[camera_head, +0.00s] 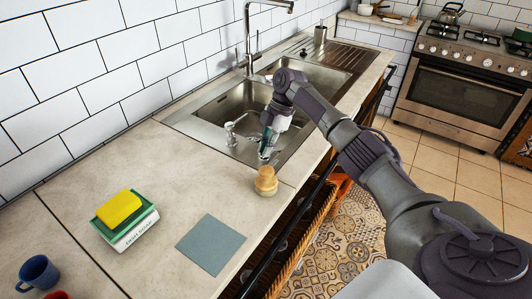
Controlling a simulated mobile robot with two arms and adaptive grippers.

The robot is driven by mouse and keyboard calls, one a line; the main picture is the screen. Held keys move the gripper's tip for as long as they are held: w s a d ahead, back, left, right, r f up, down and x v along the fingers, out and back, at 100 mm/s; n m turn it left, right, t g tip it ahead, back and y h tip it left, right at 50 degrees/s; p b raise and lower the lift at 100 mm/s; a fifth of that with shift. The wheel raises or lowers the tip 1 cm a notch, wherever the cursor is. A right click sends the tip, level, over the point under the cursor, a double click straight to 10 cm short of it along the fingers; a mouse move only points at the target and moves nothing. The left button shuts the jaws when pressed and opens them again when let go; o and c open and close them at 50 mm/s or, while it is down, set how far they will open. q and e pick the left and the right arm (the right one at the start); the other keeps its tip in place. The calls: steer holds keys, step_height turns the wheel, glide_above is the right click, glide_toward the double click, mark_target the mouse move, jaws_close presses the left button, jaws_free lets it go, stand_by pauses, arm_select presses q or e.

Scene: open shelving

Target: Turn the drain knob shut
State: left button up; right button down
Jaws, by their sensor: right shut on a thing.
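My right gripper (266,148) reaches down from the right to the near rim of the steel sink (188,121). Its fingers are shut on the drain knob at that rim. The fingers hide most of the knob, so I cannot tell which way it is turned. My left gripper is not in view.
A soap dispenser (230,132) stands left of the right gripper, and a tall faucet (248,40) rises behind the sink. A wooden brush (265,182) sits on the counter (150,175) just in front. A yellow sponge (119,208), grey cloth (210,245) and blue mug (38,272) lie nearer.

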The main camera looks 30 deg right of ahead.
steer(key=shift+w+a+n+g+b, duration=0.1)
steer(key=shift+n+g+b, duration=0.7)
steer(key=shift+n+b, duration=0.95)
steer(key=shift+n+h+p, duration=0.3)
steer(key=shift+n, duration=0.25)
steer(key=c, duration=1.2)
jaws_free()
steer(key=shift+r, duration=0.1)
steer(key=v, duration=0.7)
steer(key=shift+r, duration=0.1)
